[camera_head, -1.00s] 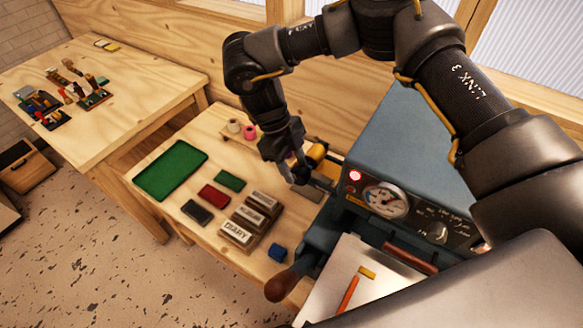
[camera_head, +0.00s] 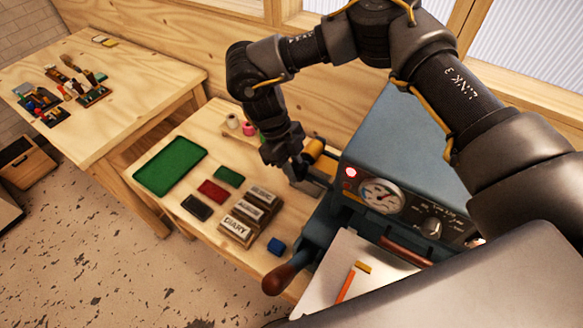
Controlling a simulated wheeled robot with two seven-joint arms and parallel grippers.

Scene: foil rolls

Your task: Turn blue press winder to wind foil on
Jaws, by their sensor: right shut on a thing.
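The blue press (camera_head: 405,135) stands at the right, with a lit red lamp and a dial on its front panel. A gold foil roll (camera_head: 316,150) sits at its left side. My right gripper (camera_head: 299,172) reaches down beside this roll, at the press's left side. It is shut on a small part there, which seems to be the winder; the fingers and wrist hide most of it. My left gripper is not in view.
A green tray (camera_head: 170,166), small coloured blocks and lettered type blocks (camera_head: 240,229) lie on the bench left of the press. A wooden-handled lever (camera_head: 285,277) sticks out in front. A second table (camera_head: 120,95) stands at the far left.

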